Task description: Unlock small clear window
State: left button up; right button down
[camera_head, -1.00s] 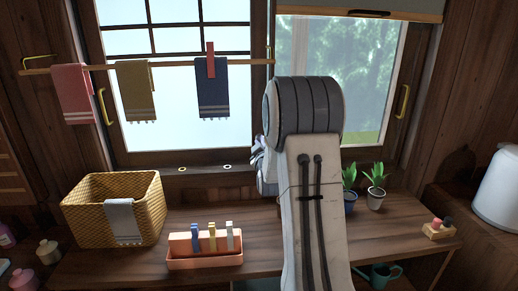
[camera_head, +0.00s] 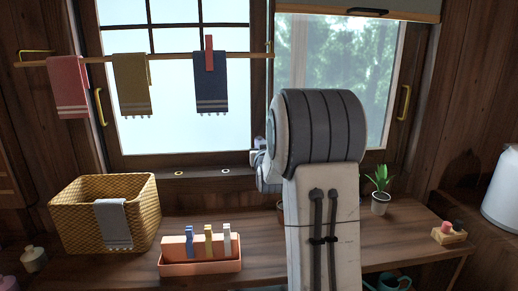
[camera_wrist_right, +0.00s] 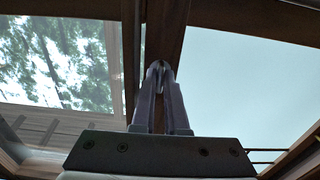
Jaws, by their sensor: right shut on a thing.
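The window has a left sash (camera_head: 180,120) with pale panes and dark bars, and a right pane (camera_head: 385,75) showing trees. In the head view my right arm rises in front of the window. Its gripper (camera_head: 262,165) shows only partly at the arm's left side, near the lower window frame. In the right wrist view the right gripper (camera_wrist_right: 157,68) has its fingers together at the dark upright (camera_wrist_right: 170,35) between the two panes. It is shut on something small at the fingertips. The latch itself cannot be made out. My left gripper is not in view.
A rod (camera_head: 90,60) with several hanging towels crosses the left sash. On the counter (camera_head: 190,228) stand a wicker basket (camera_head: 80,222), an orange peg tray (camera_head: 200,267) and a potted plant (camera_head: 380,202). A white container (camera_head: 502,195) stands at the right.

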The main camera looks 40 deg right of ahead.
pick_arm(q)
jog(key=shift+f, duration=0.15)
pick_arm(e)
jog(key=shift+f, duration=0.1)
jog(key=c, duration=1.2)
grip_release()
